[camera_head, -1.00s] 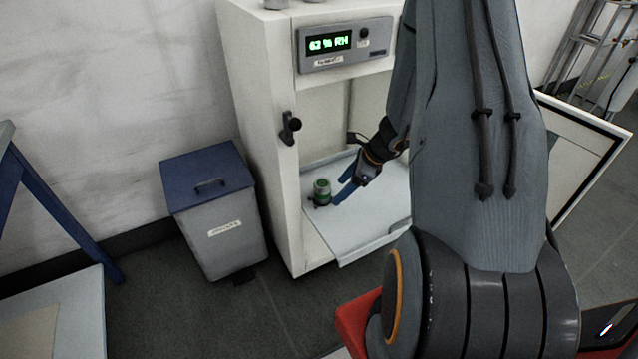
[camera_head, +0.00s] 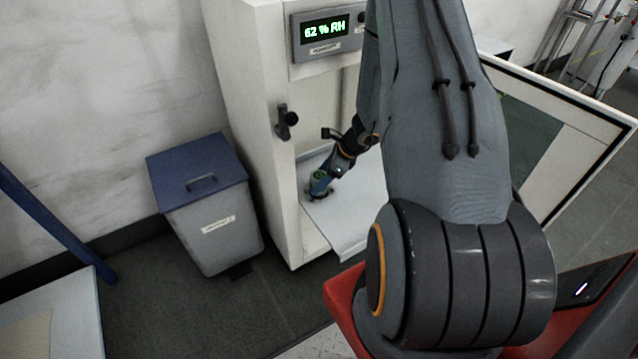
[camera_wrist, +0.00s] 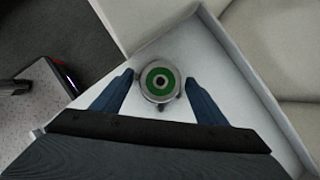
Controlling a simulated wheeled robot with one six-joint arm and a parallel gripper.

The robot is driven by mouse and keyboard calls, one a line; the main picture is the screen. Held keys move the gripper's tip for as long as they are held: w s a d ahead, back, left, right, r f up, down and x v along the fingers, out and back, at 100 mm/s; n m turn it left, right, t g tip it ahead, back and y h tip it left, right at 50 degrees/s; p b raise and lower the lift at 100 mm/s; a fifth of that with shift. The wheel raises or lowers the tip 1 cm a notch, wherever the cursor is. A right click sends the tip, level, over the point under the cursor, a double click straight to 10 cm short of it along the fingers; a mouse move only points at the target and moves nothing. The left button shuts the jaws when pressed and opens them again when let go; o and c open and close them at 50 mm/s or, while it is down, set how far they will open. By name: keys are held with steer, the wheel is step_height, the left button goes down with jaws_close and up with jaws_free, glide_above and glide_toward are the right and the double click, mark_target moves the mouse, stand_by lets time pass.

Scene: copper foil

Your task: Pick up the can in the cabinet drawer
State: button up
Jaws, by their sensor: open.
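The can (camera_wrist: 160,82) stands upright in the drawer, seen from above in the wrist view, with a green ring on its top and a pale rim. In the head view the can (camera_head: 319,178) is partly covered by my gripper. The white drawer (camera_head: 345,217) is pulled out of the cabinet (camera_head: 260,140); its tray floor also shows in the wrist view (camera_wrist: 225,80). My gripper (camera_wrist: 160,85) is open, with one blue finger on each side of the can. The fingers look apart from the can.
The open cabinet door (camera_head: 560,130) stands to the right of my arm. A grey bin with a blue lid (camera_head: 205,205) stands on the floor left of the cabinet. Drawer floor around the can is clear.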

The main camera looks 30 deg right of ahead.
steer(key=shift+w+a+f, duration=0.2)
steer(key=shift+a+f, duration=0.05)
steer(key=shift+f, duration=0.25)
steer(key=c, duration=1.3)
